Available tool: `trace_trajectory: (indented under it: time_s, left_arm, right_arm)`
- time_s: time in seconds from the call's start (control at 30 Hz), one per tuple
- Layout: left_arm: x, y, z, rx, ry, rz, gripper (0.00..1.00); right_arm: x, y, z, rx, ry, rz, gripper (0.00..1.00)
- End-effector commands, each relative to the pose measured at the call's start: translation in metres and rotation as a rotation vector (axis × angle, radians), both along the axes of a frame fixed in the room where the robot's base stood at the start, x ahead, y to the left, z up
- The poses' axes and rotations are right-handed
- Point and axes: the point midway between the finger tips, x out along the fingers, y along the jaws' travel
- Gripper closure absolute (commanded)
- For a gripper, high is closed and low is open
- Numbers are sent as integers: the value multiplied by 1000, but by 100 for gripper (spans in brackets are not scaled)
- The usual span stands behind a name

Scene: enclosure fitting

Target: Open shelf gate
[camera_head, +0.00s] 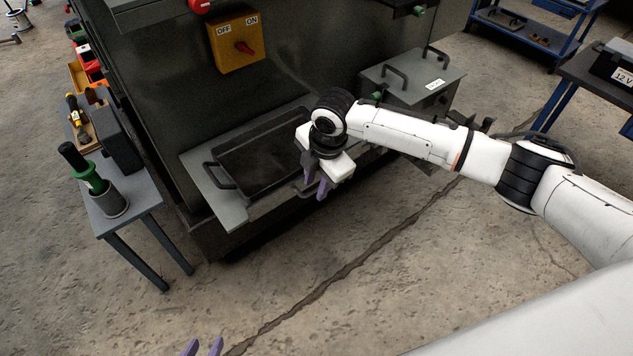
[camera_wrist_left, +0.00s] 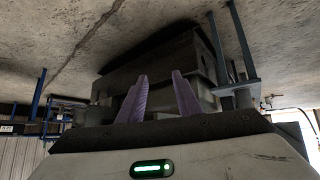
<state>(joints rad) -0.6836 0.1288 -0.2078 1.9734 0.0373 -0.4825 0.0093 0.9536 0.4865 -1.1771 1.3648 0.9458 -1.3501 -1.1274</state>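A dark tray-like panel (camera_head: 262,153) with a black handle (camera_head: 219,176) on its left lies on a light grey shelf (camera_head: 237,215) at the cabinet's foot. I cannot tell which part is the gate. My right gripper (camera_head: 317,186) points down at the shelf's right front, its purple fingers close to a small grey piece. The wrist hides the tray's right end, and I cannot tell whether the fingers hold anything. My left gripper (camera_head: 203,348) shows only its fingertips at the bottom edge. In the left wrist view its fingers (camera_wrist_left: 159,80) are apart and empty.
A yellow OFF/ON switch box (camera_head: 238,43) is on the dark cabinet. A side table (camera_head: 134,190) holds a green-and-black tool in a cup (camera_head: 108,198). A grey box with handles (camera_head: 412,78) stands right of the shelf. The floor in front is clear.

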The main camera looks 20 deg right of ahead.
Motion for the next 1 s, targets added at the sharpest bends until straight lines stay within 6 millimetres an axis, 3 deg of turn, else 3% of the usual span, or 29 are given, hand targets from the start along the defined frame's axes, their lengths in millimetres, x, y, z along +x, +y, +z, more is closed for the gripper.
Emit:
trace_trajectory:
  time_s: [0.03, 0.2, 0.67, 1.0]
  left_arm:
    - [-1, 0, -1, 0, 2, 1, 69]
    - [-3, 0, -3, 0, 8, -1, 69]
    - [-6, 1, 1, 1, 16, 2, 69]
    - [-5, 6, 10, 1, 11, 13, 69]
  right_arm:
    - [0, 0, 0, 0, 0, 0, 72]
    - [0, 0, 0, 0, 0, 0, 100]
    - [-6, -2, -2, 24, -59, 0, 100]
    - [-22, -8, -21, 112, -299, 0, 100]
